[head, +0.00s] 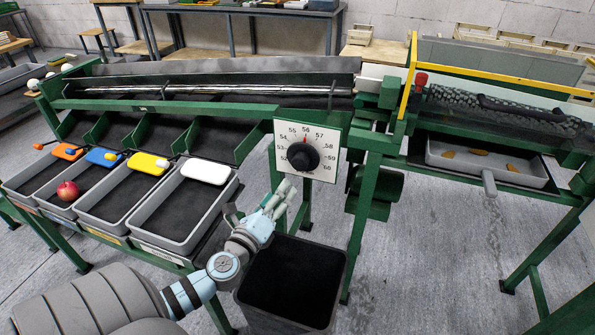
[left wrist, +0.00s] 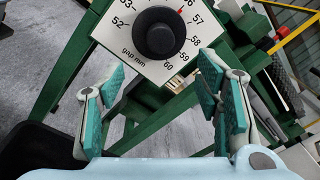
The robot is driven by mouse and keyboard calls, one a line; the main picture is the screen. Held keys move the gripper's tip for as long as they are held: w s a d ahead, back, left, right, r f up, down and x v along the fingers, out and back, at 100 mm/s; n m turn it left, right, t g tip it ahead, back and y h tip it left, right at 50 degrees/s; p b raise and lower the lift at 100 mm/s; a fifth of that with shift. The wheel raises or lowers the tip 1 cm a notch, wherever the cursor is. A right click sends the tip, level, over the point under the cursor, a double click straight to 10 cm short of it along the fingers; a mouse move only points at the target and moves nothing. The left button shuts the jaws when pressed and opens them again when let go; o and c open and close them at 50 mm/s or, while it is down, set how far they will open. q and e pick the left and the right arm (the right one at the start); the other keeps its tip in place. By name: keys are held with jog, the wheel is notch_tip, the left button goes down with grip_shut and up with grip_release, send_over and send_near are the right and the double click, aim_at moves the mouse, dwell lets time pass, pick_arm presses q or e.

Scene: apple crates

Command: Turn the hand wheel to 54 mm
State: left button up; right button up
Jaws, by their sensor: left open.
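The black hand wheel (head: 303,159) sits in the middle of a white dial plate (head: 325,173) on the green machine. The scale runs from 52 to 60, labelled "gap mm" in the left wrist view. A red pointer (head: 305,139) stands at about 56 in the head view. My left gripper (head: 281,193) is just below the plate's lower left, apart from the wheel. In the left wrist view the wheel (left wrist: 161,34) lies beyond the open, empty fingers (left wrist: 163,100), near the top middle. My right gripper is not in view.
A dark bin (head: 335,255) stands beneath my left gripper. Several grey trays (head: 185,240) are at the left, one with an apple (head: 67,191). A green post (head: 362,230) stands right of the dial. A grey tray (head: 530,180) with leaves is at the right.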

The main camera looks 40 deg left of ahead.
aim_at(298, 165)
pick_arm(q)
jog(key=x, duration=1.2)
jog(key=shift+w, duration=0.25)
jog(key=shift+c, duration=0.4)
jog(key=c, duration=1.1)
jog(key=shift+f, duration=0.1)
